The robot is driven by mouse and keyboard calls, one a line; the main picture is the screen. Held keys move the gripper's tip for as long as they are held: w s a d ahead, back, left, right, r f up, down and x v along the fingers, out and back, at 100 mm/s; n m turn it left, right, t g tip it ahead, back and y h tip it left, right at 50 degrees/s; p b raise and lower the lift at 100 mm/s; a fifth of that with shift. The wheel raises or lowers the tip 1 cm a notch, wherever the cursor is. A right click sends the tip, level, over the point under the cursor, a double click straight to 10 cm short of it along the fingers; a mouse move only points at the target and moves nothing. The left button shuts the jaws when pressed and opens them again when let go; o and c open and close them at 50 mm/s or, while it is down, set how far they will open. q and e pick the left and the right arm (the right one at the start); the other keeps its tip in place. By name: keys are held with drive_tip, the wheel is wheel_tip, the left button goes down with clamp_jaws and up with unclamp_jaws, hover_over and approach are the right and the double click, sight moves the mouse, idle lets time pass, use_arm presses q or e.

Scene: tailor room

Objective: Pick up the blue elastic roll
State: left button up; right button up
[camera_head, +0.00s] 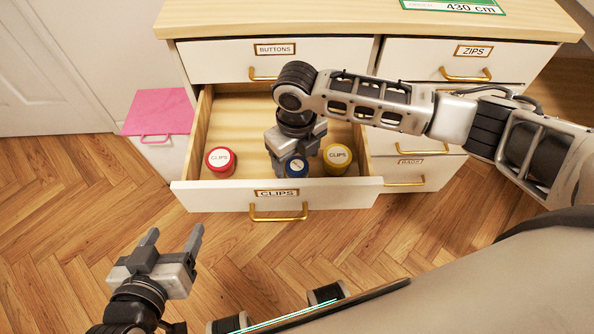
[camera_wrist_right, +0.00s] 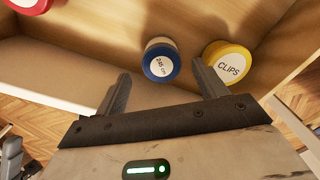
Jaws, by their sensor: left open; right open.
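The blue elastic roll (camera_head: 297,168) stands in the open drawer labelled CLIPS (camera_head: 190,197), between a red-lidded round container and a yellow-lidded one. In the right wrist view the blue roll (camera_wrist_right: 161,61) shows a white label and lies just ahead of and between the finger lines. My right gripper (camera_head: 293,160) is inside the drawer over the roll and hides part of it; in the wrist view its fingers (camera_wrist_right: 162,88) are spread apart with nothing between them. My left gripper (camera_head: 173,240) is open and empty, low over the floor in front of the drawer.
The red container (camera_head: 220,162) is on the drawer's left. The yellow container (camera_head: 337,159) is close on the roll's right, near my right finger. The drawer walls surround the gripper. A pink-topped bin (camera_head: 158,110) stands left of the cabinet. Drawers labelled BUTTONS (camera_head: 275,49) and ZIPS (camera_head: 472,52) are closed.

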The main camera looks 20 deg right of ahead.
sight(298, 166)
wheel_tip(298, 166, down, 5)
drive_tip(key=shift+d+f+b, duration=0.15)
drive_tip(key=shift+b, duration=0.35)
drive_tip(key=c, duration=1.1)
